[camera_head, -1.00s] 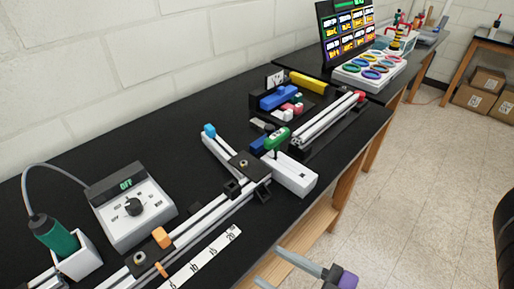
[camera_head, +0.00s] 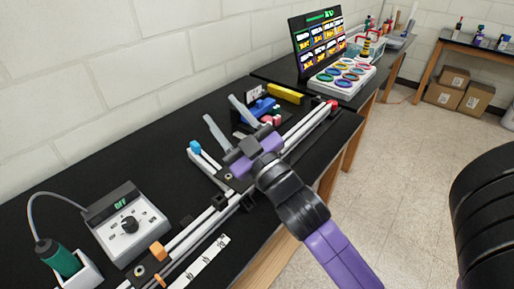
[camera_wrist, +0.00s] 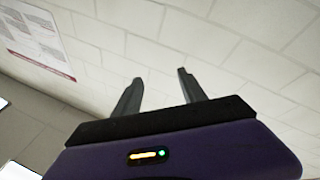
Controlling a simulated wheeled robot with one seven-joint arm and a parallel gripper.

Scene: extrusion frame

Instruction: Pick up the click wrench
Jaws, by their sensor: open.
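My gripper (camera_head: 221,112) is open and empty above the black bench, its two grey fingers pointing toward the back wall. In the wrist view the spread fingers (camera_wrist: 160,79) have only wall between them. I cannot pick out the click wrench for sure. A green-topped tool at a white block, seen earlier mid-bench, is now hidden behind my gripper and arm. A teal-handled tool (camera_head: 62,260) with a cable stands in a white holder at the front left.
A control box (camera_head: 126,222) reading OFF sits beside the holder. Aluminium rails with a blue-capped end (camera_head: 195,147) lie below my gripper. A yellow bar (camera_head: 285,93), a screen (camera_head: 320,45) and a tray of coloured cups (camera_head: 345,77) stand farther back. The bench's left rear surface is clear.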

